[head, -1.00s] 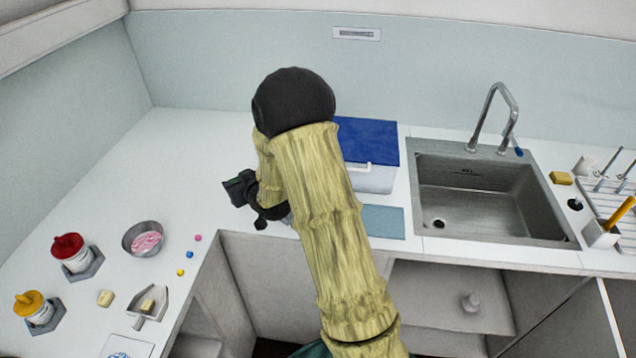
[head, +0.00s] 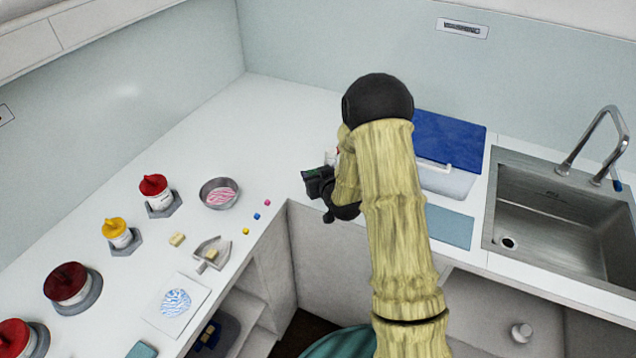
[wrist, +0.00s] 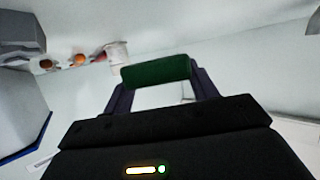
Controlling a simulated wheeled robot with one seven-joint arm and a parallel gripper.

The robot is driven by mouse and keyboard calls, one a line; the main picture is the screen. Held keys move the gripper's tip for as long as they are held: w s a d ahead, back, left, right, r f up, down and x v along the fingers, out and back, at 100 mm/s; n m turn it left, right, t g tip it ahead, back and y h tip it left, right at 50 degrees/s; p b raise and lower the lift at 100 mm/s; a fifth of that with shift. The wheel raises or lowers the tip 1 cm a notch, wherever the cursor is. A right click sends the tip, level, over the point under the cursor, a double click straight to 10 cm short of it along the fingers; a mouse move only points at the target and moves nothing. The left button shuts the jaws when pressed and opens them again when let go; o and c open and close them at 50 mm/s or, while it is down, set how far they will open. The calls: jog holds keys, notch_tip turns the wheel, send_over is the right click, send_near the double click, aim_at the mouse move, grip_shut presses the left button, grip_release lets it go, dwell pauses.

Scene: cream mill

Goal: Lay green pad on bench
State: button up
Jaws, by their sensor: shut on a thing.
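My gripper (head: 318,183) is in the air near the inner corner of the white bench (head: 290,118), left of my arm. In the wrist view its two dark fingers are shut on the green pad (wrist: 156,72), which spans the gap between them. In the head view only a small dark green bit shows at the gripper, and my arm hides part of this area. I cannot tell the exact height of the pad above the bench.
Left on the bench are a metal bowl (head: 219,194), red-topped jars (head: 155,190), a yellow-topped jar (head: 117,231), a scoop (head: 211,253) and small coloured beads (head: 256,216). A blue-lidded box (head: 448,138), blue mat (head: 449,228) and sink (head: 560,212) lie right. The back-left bench is clear.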

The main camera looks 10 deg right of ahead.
jog(key=shift+f+p, duration=0.3)
jog(key=shift+f, duration=1.65)
jog(key=shift+f, duration=0.1)
jog(key=o, duration=0.9)
jog(key=shift+o, duration=0.2)
jog(key=shift+r, duration=0.2)
jog(key=shift+s+d, duration=0.1)
jog(key=shift+s, duration=0.25)
jog(key=b+v, duration=0.2)
jog(key=v, duration=0.9)
jog(key=shift+b, duration=0.3)
